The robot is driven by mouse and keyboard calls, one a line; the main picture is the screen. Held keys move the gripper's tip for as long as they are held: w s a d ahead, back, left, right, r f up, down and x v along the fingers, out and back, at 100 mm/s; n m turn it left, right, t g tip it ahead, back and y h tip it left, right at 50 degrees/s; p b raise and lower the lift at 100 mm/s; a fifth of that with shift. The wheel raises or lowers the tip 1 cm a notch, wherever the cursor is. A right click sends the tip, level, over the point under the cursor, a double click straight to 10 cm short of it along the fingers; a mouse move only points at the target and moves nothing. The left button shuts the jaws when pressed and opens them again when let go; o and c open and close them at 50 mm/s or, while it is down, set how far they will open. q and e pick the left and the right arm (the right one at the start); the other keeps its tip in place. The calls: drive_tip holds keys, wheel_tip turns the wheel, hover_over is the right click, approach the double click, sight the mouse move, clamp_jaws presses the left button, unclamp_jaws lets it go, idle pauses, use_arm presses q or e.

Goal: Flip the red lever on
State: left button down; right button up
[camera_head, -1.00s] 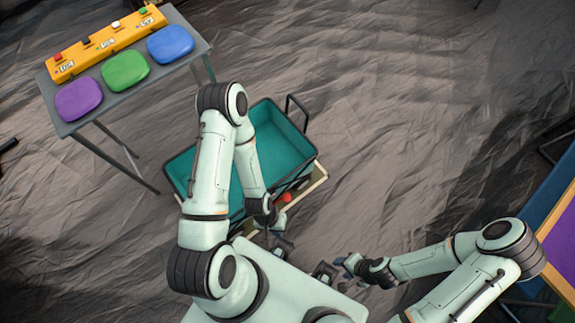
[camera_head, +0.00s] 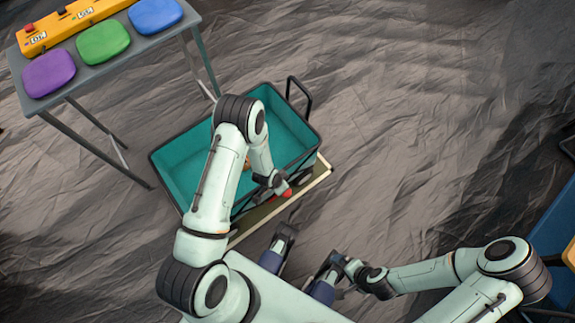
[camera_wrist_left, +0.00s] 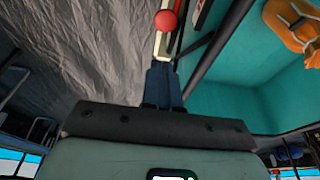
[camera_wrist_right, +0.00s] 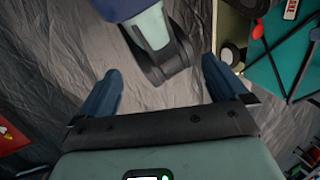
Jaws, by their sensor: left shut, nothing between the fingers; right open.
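The red lever's round knob (camera_head: 287,193) shows low beside the near side of the teal cart, at a pale-edged board. It also shows in the left wrist view (camera_wrist_left: 165,20), just beyond the fingertips, and in the right wrist view (camera_wrist_right: 258,31). My left gripper (camera_head: 277,186) is by the knob and partly covers it in the head view. Its blue fingers (camera_wrist_left: 163,70) are shut and empty; a small gap to the knob seems to show. My right gripper (camera_wrist_right: 160,85) is open and empty, well away from the lever. The lever's shaft is not clearly visible.
The teal cart (camera_head: 178,165) with a black frame and handle stands behind my left arm. An orange thing (camera_wrist_left: 290,25) lies inside it. A grey table (camera_head: 125,58) at upper left holds a yellow switch box (camera_head: 75,22) and coloured pads. Crumpled floor is clear at right.

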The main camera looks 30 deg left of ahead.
sight(289, 192)
use_arm(q)
drive_tip(key=b+x, duration=0.1)
drive_tip(key=x, duration=0.3)
drive_tip(key=b+x, duration=0.1)
drive_tip(key=x, duration=0.3)
drive_tip(key=s+b+x, duration=0.1)
drive_tip(key=b+x, duration=0.1)
drive_tip(key=x, duration=0.3)
drive_tip(key=shift+a+f, duration=0.1)
drive_tip(key=shift+f, duration=0.45)
use_arm(e)
drive_tip(key=w+d+f+t+h, duration=0.1)
drive_tip(key=w+d+f+t, duration=0.1)
drive_tip(key=w+f, duration=0.3)
drive_tip(key=shift+w+d+m, duration=0.3)
drive_tip(key=shift+w+d, duration=0.3)
drive_tip(key=shift+w, duration=0.2)
drive_tip(key=shift+w, duration=0.1)
